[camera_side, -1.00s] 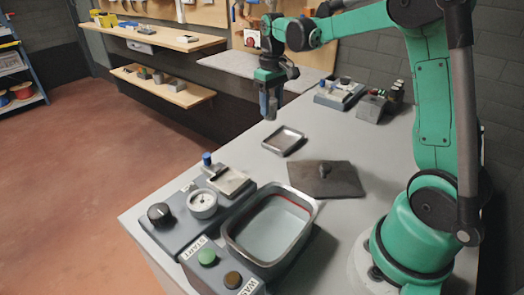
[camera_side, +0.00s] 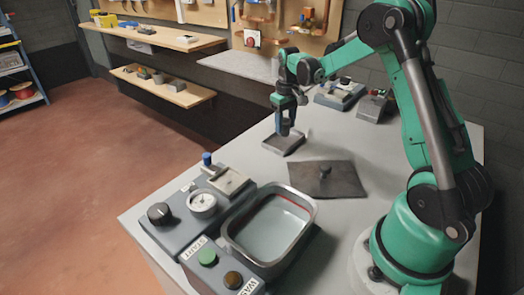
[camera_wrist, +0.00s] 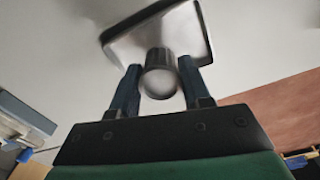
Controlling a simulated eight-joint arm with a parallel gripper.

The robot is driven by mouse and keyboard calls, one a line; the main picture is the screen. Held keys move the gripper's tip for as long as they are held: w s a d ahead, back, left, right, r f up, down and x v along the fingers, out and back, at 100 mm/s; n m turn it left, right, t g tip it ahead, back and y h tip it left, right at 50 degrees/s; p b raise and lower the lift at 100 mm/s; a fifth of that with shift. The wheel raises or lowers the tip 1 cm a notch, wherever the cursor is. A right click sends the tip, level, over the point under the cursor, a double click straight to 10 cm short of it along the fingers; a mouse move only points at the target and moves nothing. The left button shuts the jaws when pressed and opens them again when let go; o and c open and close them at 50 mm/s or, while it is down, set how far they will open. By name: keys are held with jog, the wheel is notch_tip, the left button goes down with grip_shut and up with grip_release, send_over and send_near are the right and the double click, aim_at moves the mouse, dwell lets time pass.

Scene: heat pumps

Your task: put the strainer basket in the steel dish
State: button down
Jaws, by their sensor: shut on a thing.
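The strainer basket (camera_wrist: 159,80) is a small grey cylinder with a round end, held between the two fingers of my gripper (camera_wrist: 160,84) in the wrist view. In the side view my gripper (camera_side: 286,131) points down over the steel dish (camera_side: 272,145), a shallow square tray on the bench. The fingers hide part of the dish there, and the basket is hard to make out. In the wrist view the dish (camera_wrist: 190,30) lies just beyond the basket. I cannot tell whether the basket touches the dish floor.
A dark mat (camera_side: 345,180) with a small knob-like part lies right of the dish. A water-filled basin (camera_side: 229,236) and a control panel (camera_side: 174,237) with a dial, gauge and buttons stand in front. Other fixtures (camera_side: 340,92) stand at the back of the bench.

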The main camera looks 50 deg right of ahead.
aim_at(285, 120)
jog(key=shift+f, duration=0.35)
jog(key=shift+c, duration=1.6)
grip_release()
jog(key=shift+r, duration=2.85)
jog(key=shift+a+r, duration=0.15)
jog(key=shift+a, duration=0.1)
jog(key=s+a+r+n+t, duration=0.1)
jog(key=s+a+r+t, duration=0.1)
jog(key=a, duration=0.7)
jog(key=s+a+r+n+t, duration=0.2)
jog(key=s+a+t, duration=0.3)
jog(key=a, duration=0.5)
jog(key=shift+s+a, duration=0.2)
jog(key=shift+s, duration=0.85)
